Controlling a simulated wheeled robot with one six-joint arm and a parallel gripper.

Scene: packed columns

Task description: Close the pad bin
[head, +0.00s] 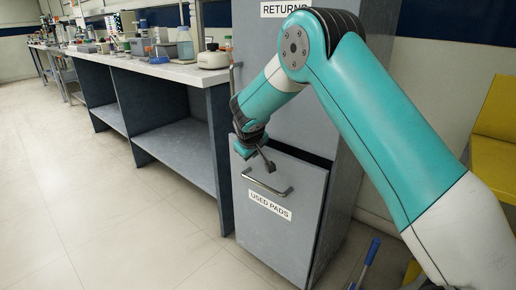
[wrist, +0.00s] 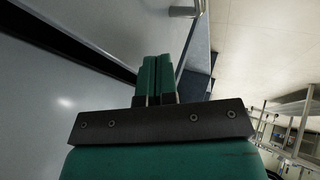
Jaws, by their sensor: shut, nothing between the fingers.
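The pad bin (head: 283,230) is the grey lower front labelled "USED PADS" on the tall cabinet. It stands ajar, with a dark gap along its top edge. Its metal bar handle (head: 266,186) is near the top of the front. My gripper (head: 269,166) is shut and empty, just above the handle near the bin's top edge; I cannot tell whether it touches. In the wrist view my closed fingers (wrist: 157,62) are in front of grey panels with a dark gap between them, and a metal handle end (wrist: 184,11) shows at the top.
The upper cabinet door (head: 270,45), labelled "RETURNS", is above the bin. A lab bench (head: 190,75) with several containers is on the left. A yellow chair (head: 494,125) is at the right, and a blue-handled item (head: 372,251) is beside the cabinet. The floor in front is clear.

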